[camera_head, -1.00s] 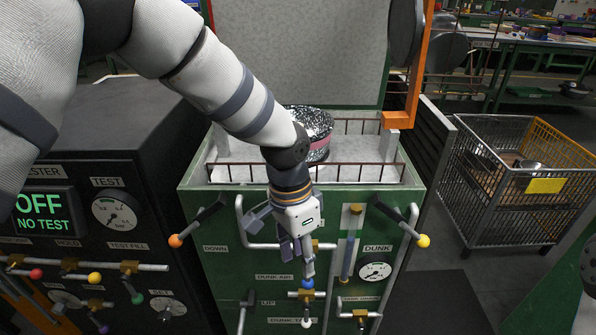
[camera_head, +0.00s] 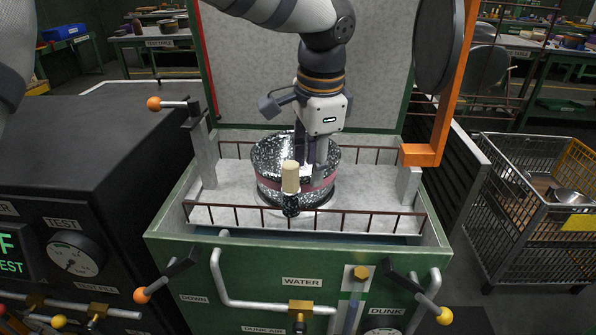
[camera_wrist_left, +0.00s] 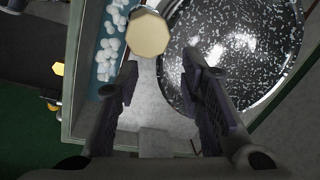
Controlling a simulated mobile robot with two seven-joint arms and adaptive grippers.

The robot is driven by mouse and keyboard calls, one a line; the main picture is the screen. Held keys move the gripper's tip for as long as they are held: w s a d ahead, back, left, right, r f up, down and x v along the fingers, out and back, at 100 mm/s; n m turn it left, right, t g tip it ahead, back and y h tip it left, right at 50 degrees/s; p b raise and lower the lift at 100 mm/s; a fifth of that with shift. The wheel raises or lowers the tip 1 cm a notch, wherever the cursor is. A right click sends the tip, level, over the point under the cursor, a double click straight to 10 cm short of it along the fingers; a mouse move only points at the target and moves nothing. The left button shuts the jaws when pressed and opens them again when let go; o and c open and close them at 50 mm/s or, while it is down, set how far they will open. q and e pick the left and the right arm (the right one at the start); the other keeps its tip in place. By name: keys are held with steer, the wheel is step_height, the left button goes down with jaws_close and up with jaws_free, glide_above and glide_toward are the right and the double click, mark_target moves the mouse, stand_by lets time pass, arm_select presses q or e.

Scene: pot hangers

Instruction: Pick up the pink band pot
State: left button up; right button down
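The pink band pot (camera_head: 264,185) is black with white speckles and has a pink band around its side. It sits upright on the pale platform (camera_head: 225,188) of the green tank. Its handle (camera_head: 290,180) has a cream end and points toward me. In the left wrist view, that cream end (camera_wrist_left: 150,33) lies ahead of the fingertips, and the pot's speckled inside (camera_wrist_left: 235,50) fills the upper right. My left gripper (camera_head: 311,165) is low over the pot. Its fingers (camera_wrist_left: 158,72) are apart with nothing between them. My right gripper is not in view.
Brown rails (camera_head: 330,218) run along the platform's front and back. An orange arm (camera_head: 442,110) holds a dark disc (camera_head: 438,45) at the right. A black tester cabinet (camera_head: 85,140) stands left, a wire cart (camera_head: 520,230) right. Levers stick out from the tank's front.

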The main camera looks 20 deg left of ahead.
mark_target(306, 207)
arm_select(q)
steer(key=f, duration=0.4)
steer(key=w+f, duration=0.1)
steer(key=f, duration=0.1)
steer(key=shift+a+f, duration=0.3)
steer(key=shift+a, duration=0.1)
jaws_close()
steer(key=shift+w+r, duration=0.1)
